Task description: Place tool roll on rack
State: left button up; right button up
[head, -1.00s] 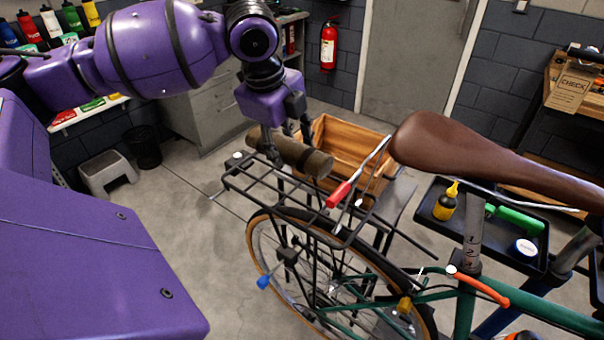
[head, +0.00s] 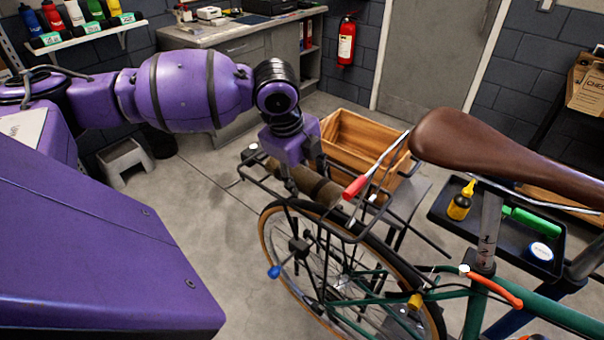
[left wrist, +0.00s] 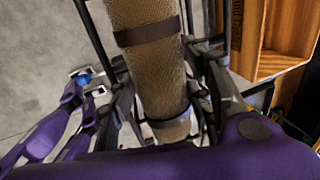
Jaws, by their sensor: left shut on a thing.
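The tool roll (head: 322,190) is a tan-brown cylinder with dark straps. My left gripper (head: 300,182) is shut on it, one finger at each side, and it also shows in the left wrist view (left wrist: 165,92). The roll (left wrist: 148,60) lies lengthwise between the rails of the black rear rack (head: 343,236). It is at the rack's top or just above it; I cannot tell whether it touches. Part of the roll is hidden behind my gripper.
A red-handled lever (head: 356,187) stands up at the rack beside the roll's right end. A wooden crate (head: 375,137) is behind the rack. The brown saddle (head: 470,143) is to the right. A black tray (head: 500,245) holds a yellow bottle (head: 461,201).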

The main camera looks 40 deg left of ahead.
pick_arm(q)
jog(key=o, duration=1.3)
jog(key=shift+f, duration=0.1)
jog(key=shift+o, duration=0.6)
pick_arm(e)
jog(key=shift+s+f, duration=0.15)
jog(key=shift+s, duration=0.4)
pick_arm(q)
jog(key=p+v, duration=0.1)
jog(key=v, duration=1.1)
pick_arm(e)
jog(key=shift+w+a+r, duration=0.1)
jog(key=shift+w+r, duration=0.2)
jog(key=shift+r, duration=0.2)
